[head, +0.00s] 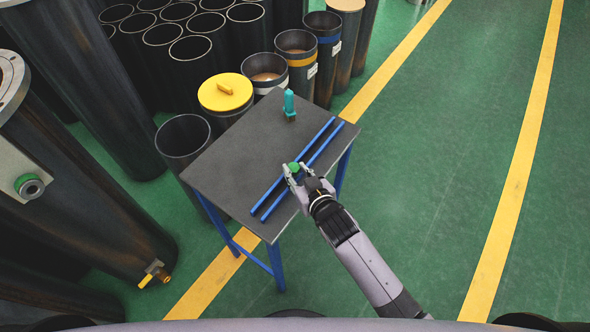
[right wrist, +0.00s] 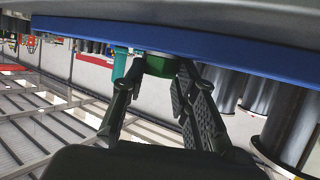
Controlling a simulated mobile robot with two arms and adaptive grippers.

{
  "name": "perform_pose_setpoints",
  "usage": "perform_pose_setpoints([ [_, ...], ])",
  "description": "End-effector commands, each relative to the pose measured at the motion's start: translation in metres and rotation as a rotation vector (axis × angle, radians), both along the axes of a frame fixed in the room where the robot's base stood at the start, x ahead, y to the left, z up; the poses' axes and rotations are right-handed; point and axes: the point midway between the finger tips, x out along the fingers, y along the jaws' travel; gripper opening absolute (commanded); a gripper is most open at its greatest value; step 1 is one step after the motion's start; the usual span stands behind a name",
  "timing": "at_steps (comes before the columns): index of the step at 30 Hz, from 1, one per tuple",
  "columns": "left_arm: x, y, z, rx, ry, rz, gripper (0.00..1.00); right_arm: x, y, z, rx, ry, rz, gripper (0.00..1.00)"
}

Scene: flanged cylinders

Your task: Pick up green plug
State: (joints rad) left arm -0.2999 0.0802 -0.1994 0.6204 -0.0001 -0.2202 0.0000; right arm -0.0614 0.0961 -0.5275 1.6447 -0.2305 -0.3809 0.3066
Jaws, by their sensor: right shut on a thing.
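The green plug (head: 294,167) is at the right part of the dark table, beside the blue rails. My right gripper (head: 298,174) is shut on it, with the fingers on either side of it. In the right wrist view, the green plug (right wrist: 160,66) shows between the fingertips of my right gripper (right wrist: 160,75), close to a blue rail. Whether it touches the table or rail is hard to tell. My left gripper is not in view.
The dark table (head: 225,160) carries two blue rails (head: 280,187) and a teal bottle-like object (head: 289,105) at its far side. Black cylinders crowd the left and back, one with a yellow lid (head: 225,97). Green floor at the right is clear.

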Motion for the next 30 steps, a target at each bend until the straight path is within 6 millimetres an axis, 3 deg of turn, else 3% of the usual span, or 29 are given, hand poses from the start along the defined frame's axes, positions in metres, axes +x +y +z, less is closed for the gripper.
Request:
perform_pose_setpoints([
  [5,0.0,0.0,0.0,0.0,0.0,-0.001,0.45,0.001,0.0,0.007,0.0,-0.003,0.0,0.0],
  [11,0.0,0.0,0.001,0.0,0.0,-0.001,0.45,0.0,0.0,0.034,0.004,-0.005,0.001,0.0],
  [24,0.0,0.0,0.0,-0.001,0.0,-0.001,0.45,0.001,0.0,0.157,0.004,-0.008,0.001,0.0],
  [30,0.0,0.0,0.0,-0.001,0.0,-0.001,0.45,0.001,0.0,0.189,0.002,-0.003,0.0,0.0],
])
